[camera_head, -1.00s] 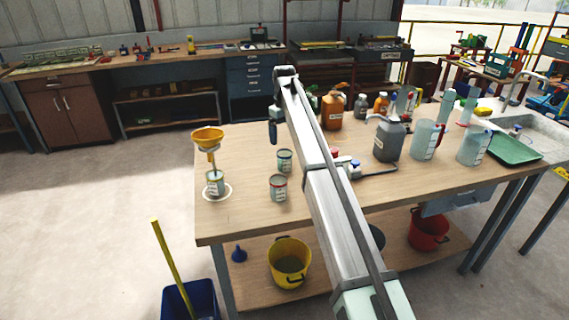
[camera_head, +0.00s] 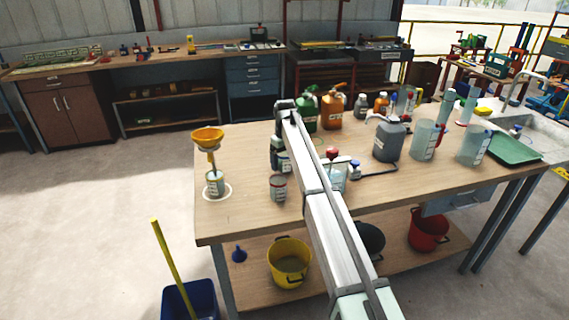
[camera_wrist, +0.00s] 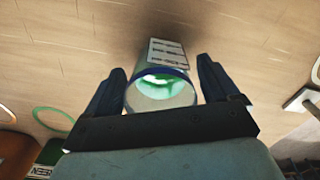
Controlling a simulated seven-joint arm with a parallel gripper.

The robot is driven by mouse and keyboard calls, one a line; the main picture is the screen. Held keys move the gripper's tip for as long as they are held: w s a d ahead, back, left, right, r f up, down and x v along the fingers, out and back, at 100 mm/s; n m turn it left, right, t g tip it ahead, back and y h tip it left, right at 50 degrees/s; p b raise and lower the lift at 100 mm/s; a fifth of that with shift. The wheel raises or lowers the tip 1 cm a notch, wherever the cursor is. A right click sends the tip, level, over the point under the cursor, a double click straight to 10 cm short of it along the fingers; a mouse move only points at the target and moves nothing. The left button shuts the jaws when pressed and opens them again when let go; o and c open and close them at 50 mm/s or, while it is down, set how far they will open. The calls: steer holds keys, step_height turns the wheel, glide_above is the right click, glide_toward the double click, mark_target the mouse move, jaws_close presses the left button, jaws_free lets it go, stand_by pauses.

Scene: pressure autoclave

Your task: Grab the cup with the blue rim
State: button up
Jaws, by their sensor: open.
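The cup with the blue rim (camera_wrist: 167,52) is in the middle of the wrist view. It has a white printed label and green inside. My gripper (camera_wrist: 160,66) is open, with one dark finger on each side of this cup. I cannot tell whether the fingers touch it or how far down they reach. In the head view the cup (camera_head: 286,162) stands on the workbench (camera_head: 235,222), partly hidden behind my gripper (camera_head: 276,160). A second cup with a reddish rim (camera_head: 278,189) stands nearer the front edge.
A yellow funnel on a stand (camera_head: 208,136) with a cup below it is at the left. The bench's left front is clear.

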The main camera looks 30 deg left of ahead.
steer(key=shift+f, duration=0.4)
steer(key=shift+c, duration=0.3)
steer(key=c, duration=1)
